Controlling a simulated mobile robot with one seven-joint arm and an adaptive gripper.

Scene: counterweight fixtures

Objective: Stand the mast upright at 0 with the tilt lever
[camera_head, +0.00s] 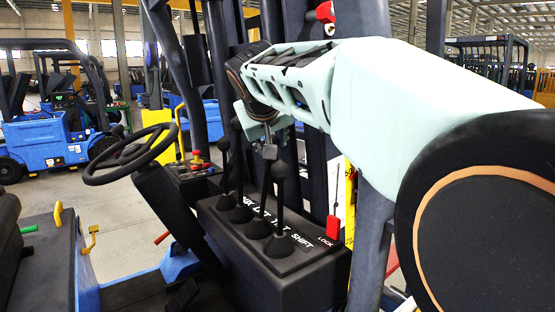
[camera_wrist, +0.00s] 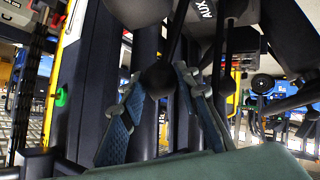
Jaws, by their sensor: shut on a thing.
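My gripper (camera_head: 269,150) is above the lever console and shut at the top of the tilt lever (camera_head: 263,195), the third black lever from the left. The arm and fingers hide that lever's top in the head view. In the wrist view a round black knob (camera_wrist: 158,80) sits between the two blue-grey finger pads of my gripper (camera_wrist: 163,112). Dark mast uprights (camera_head: 317,175) stand behind the console. My arm covers much of them, and I cannot tell their exact lean. No 0 mark is readable.
The shift lever (camera_head: 279,190) stands close on the right, the other black levers (camera_head: 223,165) on the left. A red lock handle (camera_head: 333,227) is at the console's right end. The steering wheel (camera_head: 130,154) is at left. Blue forklifts (camera_head: 50,135) stand farther back.

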